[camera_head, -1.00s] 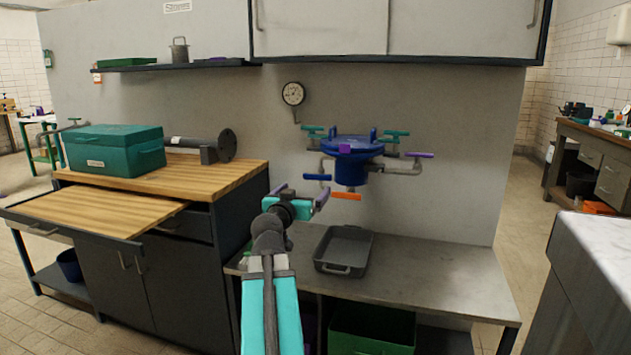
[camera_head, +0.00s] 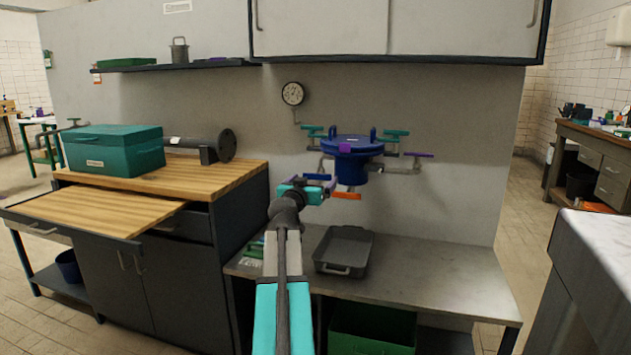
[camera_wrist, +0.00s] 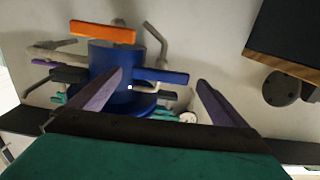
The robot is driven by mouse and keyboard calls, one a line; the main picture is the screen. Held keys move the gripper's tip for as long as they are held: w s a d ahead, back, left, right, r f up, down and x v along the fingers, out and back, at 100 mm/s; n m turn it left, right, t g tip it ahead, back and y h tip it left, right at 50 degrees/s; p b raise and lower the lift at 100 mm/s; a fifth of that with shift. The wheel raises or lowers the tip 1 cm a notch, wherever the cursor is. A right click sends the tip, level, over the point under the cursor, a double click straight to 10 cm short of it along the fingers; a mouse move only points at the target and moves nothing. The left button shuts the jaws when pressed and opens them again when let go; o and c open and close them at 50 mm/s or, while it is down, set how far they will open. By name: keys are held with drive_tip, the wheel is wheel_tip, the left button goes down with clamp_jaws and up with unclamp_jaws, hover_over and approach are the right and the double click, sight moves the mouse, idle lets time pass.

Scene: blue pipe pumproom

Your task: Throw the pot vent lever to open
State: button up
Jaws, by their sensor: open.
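A blue pot (camera_head: 352,165) with a flat lid is fixed to the wall above the grey counter, with pipes and coloured levers around it. A blue lever (camera_head: 317,177) juts from its left side; an orange lever (camera_head: 347,196) sits below. Teal levers (camera_head: 397,133) and a purple lever (camera_head: 419,155) are higher up. No label shows which one is the vent lever. My gripper (camera_head: 325,188) is open beside the blue lever. In the wrist view, which looks upside down, the blue lever (camera_wrist: 160,77) appears between my purple fingers (camera_wrist: 160,90); contact cannot be told.
A grey tray (camera_head: 344,250) rests on the counter (camera_head: 440,275) below the pot; the counter's right part is clear. A gauge (camera_head: 293,94) is on the wall. A teal box (camera_head: 114,150) and a dark flanged pipe (camera_head: 226,145) lie on the wooden-topped cabinet to the left.

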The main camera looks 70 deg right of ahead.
sight(318, 175)
drive_tip(key=shift+w+d, duration=0.15)
drive_tip(key=shift+d, duration=1.1)
drive_tip(key=c, duration=1)
drive_tip(key=shift+c, duration=0.2)
